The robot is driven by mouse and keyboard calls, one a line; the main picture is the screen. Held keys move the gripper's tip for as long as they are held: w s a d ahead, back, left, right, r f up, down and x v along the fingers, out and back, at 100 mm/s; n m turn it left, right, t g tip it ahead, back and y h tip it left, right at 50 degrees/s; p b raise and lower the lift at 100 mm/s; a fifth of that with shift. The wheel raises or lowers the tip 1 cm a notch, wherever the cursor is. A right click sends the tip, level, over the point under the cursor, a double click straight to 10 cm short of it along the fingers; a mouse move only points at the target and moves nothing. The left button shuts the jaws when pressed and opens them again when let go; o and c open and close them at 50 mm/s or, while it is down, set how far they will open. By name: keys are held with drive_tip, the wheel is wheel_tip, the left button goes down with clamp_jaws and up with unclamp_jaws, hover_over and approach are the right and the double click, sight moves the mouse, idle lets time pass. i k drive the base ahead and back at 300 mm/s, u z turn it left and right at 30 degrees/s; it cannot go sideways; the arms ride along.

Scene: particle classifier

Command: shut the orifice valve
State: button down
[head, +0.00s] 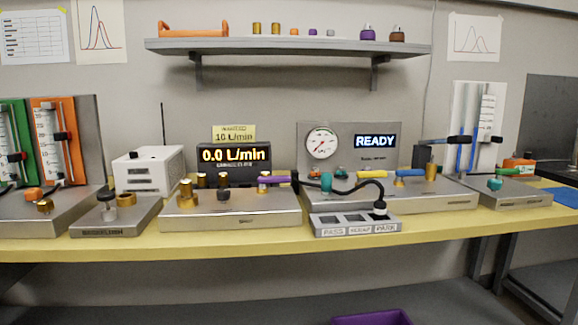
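No part that I can read as labelled "orifice valve" shows. On the middle steel base (240,219) stand several brass fittings (186,193) and a small black knob (223,194). A purple piece (275,179) lies level at this base's right end. Right of it, a teal piece (326,181), a yellow piece (370,175) and a blue piece (411,172) stand in line at the second steel base (440,201). Which of these is the valve, and whether it is open, I cannot tell. My gripper is not in view.
A display (233,156) reads 0.0 L/min; another (376,141) reads READY. A black hose end (380,208) stands on a grey tray (330,228) with PASS and PARK labels. A shelf (290,46) hangs above. The bench's front strip is clear.

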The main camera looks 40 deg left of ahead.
sight(263, 181)
drive_tip(key=u, duration=0.65)
drive_tip(key=i, duration=1)
drive_tip(key=u, duration=0.9)
